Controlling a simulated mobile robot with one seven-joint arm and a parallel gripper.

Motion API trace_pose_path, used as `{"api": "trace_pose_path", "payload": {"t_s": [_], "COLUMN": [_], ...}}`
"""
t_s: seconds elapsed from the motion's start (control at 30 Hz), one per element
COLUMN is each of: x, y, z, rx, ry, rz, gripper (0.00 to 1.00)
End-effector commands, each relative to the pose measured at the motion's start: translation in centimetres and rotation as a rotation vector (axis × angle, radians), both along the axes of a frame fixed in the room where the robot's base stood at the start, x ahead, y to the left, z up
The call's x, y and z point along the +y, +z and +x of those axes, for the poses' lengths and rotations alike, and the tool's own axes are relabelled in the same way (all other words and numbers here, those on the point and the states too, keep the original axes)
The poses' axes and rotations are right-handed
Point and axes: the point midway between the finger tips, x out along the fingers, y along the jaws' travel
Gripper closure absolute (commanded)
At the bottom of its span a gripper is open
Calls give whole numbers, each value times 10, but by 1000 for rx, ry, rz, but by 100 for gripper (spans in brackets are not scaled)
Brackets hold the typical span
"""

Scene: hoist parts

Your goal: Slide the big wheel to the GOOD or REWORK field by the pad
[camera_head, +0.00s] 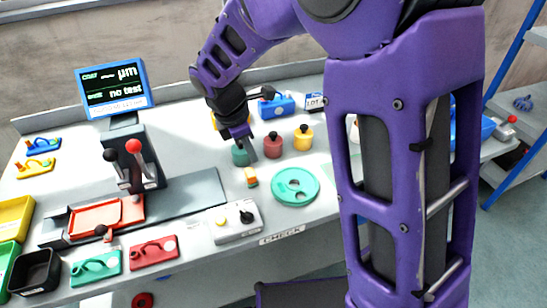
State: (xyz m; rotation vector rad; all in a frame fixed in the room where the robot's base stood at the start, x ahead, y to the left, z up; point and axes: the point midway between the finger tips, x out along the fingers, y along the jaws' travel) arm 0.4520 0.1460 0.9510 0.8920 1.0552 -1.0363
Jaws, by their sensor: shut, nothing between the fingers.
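The big wheel is probably the teal disc with holes (295,186), lying flat near the table's front edge. My gripper (249,154) points down above the table, up and left of the disc and apart from it. It is shut and empty. I cannot make out fields marked GOOD or REWORK. My arm hides the table to the right of the disc.
Teal (240,155), red (273,146) and yellow (303,138) knobbed pots stand close around my gripper. A white control box (235,221) is left of the disc. A lever stand (132,158) with a screen (112,88) is further left. Bins line the left edge.

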Motion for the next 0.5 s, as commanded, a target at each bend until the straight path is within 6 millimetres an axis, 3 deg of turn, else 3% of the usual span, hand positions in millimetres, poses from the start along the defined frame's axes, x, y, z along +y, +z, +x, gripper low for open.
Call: {"api": "trace_pose_path", "payload": {"t_s": [0.17, 0.33, 0.5], "x": [3, -1, -8], "y": [-15, -32, -63], "z": [-27, -29, -27], "rx": [87, 96, 96], "ry": [-58, -63, -62], "rz": [-2, -4, -3], "gripper": [100, 100, 100]}}
